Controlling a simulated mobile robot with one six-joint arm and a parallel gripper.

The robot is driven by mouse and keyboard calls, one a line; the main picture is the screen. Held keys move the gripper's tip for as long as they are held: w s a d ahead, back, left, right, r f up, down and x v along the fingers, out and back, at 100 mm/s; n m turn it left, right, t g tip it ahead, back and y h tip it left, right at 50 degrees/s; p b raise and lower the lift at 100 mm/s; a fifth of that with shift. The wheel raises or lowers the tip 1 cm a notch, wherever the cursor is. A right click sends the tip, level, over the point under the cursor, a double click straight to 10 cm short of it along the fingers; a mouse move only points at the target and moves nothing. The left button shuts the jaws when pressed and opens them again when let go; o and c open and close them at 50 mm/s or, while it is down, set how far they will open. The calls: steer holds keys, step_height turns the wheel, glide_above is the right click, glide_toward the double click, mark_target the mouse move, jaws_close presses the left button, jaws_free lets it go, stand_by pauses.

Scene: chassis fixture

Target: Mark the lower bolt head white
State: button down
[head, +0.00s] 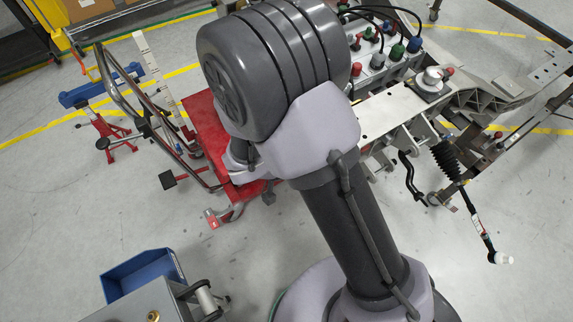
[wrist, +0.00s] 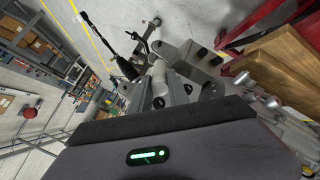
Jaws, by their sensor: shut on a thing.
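The grey chassis fixture (head: 400,115) stands at the right of the head view, partly behind my arm. In the wrist view, its brackets and a pale cylinder (wrist: 159,76) lie just beyond my gripper (wrist: 160,122). Several small dark round heads, one of them a dark head (wrist: 158,102), show on these parts. I cannot tell which is the lower bolt head, and I see no white mark on them. My gripper's housing fills the bottom of the wrist view. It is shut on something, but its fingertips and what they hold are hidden. The head view does not show my gripper.
A tie rod with a black boot (head: 446,158) sticks out from the fixture. A red cart (head: 205,125) stands left of my arm. Coloured-capped bottles (head: 397,52) stand behind the fixture. A blue bin (head: 140,272) is at lower left. The floor between is clear.

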steer(key=w+a+n+t+h, duration=0.1)
steer(key=w+a+t+h, duration=0.1)
steer(key=a, duration=0.4)
steer(key=shift+w+a+f+n+t, duration=0.3)
steer(key=shift+w+f+t, duration=0.25)
steer(key=shift+w, duration=0.25)
steer(key=shift+r+b, duration=0.25)
steer(key=shift+b, duration=0.25)
steer(key=shift+w+d, duration=0.2)
steer(key=shift+d, duration=0.05)
stand_by(0.4)
steer(key=shift+w+a+b, duration=0.15)
steer(key=shift+w+b, duration=0.15)
steer(key=shift+b, duration=0.1)
steer(key=shift+w+a, duration=0.1)
steer(key=shift+w, duration=0.05)
